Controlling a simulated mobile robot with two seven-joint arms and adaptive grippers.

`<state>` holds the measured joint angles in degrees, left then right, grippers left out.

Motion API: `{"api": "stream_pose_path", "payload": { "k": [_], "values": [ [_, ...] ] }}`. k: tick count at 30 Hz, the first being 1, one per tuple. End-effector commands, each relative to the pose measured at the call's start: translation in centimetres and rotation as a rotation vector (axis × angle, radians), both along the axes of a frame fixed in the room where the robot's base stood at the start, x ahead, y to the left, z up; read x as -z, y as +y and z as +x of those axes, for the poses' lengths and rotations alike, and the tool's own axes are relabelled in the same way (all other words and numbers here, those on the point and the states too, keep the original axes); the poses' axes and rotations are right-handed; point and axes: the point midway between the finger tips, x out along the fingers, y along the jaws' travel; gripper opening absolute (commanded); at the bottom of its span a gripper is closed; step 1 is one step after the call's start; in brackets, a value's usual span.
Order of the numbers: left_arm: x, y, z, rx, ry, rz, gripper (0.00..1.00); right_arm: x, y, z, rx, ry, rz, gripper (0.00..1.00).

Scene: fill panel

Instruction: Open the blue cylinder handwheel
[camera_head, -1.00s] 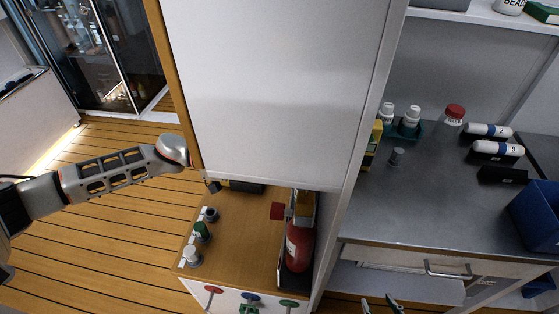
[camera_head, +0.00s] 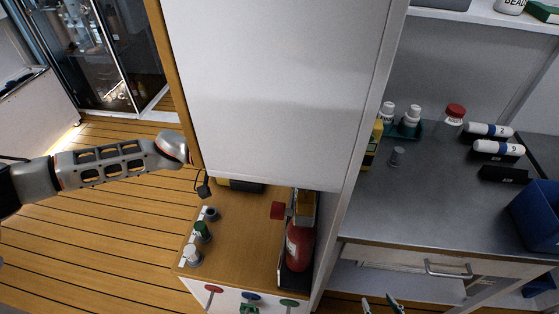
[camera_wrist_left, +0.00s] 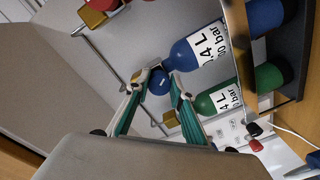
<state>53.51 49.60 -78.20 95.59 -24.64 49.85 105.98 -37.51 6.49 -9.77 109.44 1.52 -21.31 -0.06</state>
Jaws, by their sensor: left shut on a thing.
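The blue cylinder (camera_wrist_left: 200,50), with a white label, shows in the left wrist view. Its round blue handwheel (camera_wrist_left: 159,82) sits between the fingertips of my left gripper (camera_wrist_left: 160,83), which is shut on it. In the head view the left arm reaches behind the white panel, which hides the left gripper, the cylinder and its handwheel. My right gripper (camera_head: 382,304) shows only its fingertips at the bottom edge of the head view. They stand apart with nothing seen between them.
A green cylinder (camera_wrist_left: 230,96) lies beside the blue one, and a red handwheel (camera_wrist_left: 100,4) is at the top. The white panel (camera_head: 285,90) stands in front. Below it is a wooden top (camera_head: 240,225) with a red extinguisher (camera_head: 298,247). A grey counter (camera_head: 430,200) holds bottles.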

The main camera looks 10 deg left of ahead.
Motion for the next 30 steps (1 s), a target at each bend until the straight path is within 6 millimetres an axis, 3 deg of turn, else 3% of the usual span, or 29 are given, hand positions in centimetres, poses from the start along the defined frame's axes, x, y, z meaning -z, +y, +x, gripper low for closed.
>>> {"api": "stream_pose_path", "payload": {
  "k": [18,19,21,30],
  "values": [
    [0.15,0.04,-0.05,-0.001,0.045,0.003,0.01,0.09,-0.28,-0.08,-0.009,0.001,-0.009,0.40],
    [0.15,0.04,-0.04,-0.001,0.045,0.003,0.25,0.09,-0.30,-0.09,-0.009,0.000,-0.010,0.40],
    [0.15,0.04,-0.05,-0.001,0.044,0.003,0.39,0.10,-0.32,-0.09,-0.010,0.000,-0.010,0.40],
    [0.05,0.03,-0.03,0.000,0.044,0.001,0.39,0.14,-0.06,-0.15,-0.004,0.003,-0.004,0.40]
  ]
}}
